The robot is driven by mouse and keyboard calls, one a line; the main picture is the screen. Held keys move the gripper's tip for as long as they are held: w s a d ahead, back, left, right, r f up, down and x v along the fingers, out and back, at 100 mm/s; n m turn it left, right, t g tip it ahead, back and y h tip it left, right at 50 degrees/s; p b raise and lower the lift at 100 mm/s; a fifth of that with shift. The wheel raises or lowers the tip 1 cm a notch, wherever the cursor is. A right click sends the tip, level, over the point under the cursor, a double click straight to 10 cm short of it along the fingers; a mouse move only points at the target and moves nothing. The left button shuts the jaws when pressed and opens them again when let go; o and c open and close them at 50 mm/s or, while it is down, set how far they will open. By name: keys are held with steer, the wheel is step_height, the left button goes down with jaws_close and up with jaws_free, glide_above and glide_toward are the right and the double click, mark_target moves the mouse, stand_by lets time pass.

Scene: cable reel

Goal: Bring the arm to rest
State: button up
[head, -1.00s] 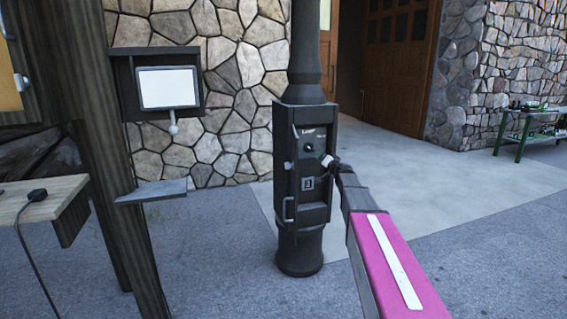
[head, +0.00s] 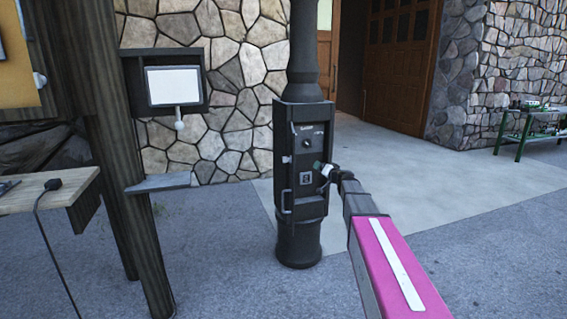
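My arm (head: 384,262), pink with a white strip and dark end links, reaches up from the lower right. My gripper (head: 326,169) is at its far end, in front of the right side of a dark post-mounted box (head: 300,195). The gripper is small here, and I cannot make out its fingers or whether it touches the box. The box has a round dark knob or socket, a small square panel and a handle on its left side.
A wooden post (head: 122,190) with a white-screened panel (head: 172,86) and a small shelf (head: 158,183) stands left. A wooden bench (head: 45,192) holds a black plug with a cable. A green table (head: 527,125) stands far right. Open paving lies around the box.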

steer(key=s+a+f+n+g+y, duration=0.1)
steer(key=s+a+f+n+g, duration=0.3)
steer(key=s+f, duration=0.75)
steer(key=s+d+f+g+h, duration=0.1)
steer(key=s+f+g+h, duration=0.1)
steer(key=s, duration=0.8)
steer(key=s+d+f+m+g+h, duration=0.1)
steer(key=s+f+g+h, duration=0.2)
steer(key=s, duration=0.8)
steer(key=s+d+f+g+h, duration=0.2)
steer(key=s+f+g, duration=0.4)
steer(key=s, duration=0.5)
step_height(320, 180, down, 2)
steer(key=shift+f+h, duration=0.15)
steer(key=shift+h, duration=0.25)
